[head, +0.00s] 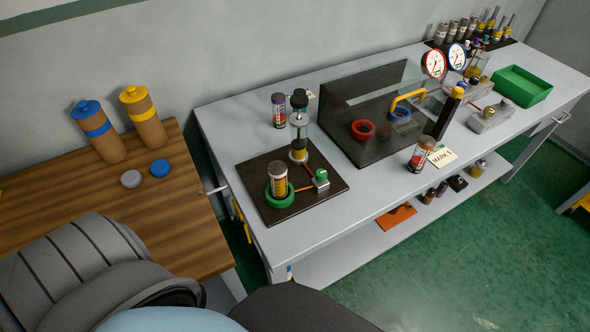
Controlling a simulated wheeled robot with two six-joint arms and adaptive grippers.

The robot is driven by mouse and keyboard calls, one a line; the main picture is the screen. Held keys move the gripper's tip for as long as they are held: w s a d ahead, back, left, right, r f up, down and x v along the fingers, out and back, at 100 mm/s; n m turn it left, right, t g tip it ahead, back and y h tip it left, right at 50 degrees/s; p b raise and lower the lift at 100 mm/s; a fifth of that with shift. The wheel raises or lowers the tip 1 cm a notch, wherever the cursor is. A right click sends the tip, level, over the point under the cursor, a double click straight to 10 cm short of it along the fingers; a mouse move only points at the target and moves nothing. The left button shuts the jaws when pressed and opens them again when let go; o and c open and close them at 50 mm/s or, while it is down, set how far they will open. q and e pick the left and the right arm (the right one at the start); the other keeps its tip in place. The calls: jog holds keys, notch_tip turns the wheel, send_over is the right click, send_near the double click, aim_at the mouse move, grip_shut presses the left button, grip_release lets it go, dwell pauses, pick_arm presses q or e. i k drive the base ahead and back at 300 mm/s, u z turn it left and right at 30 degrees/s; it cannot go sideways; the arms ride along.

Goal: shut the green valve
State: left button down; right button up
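A small green knob (321,175) sits on top of a pale metal block on a dark square board (331,191), near the left end of the grey bench. It looks like the green valve. Thin reddish rods run from the block. Its exact turn position is too small to tell. On the same board, a green ring (270,198) surrounds the foot of a yellow-labelled cylinder (278,175), and a tall glass column (301,122) stands behind.
A dark transparent box (345,98) with a yellow handle stands right of the board. A jar (420,156), round gauges (433,64) and a green tray (522,86) are farther right. A wooden table (150,215) with capped brown canisters is at the left.

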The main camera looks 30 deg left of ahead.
aim_at(321, 175)
jog(key=u, duration=0.7)
jog(key=k, duration=0.35)
jog(key=z, duration=0.05)
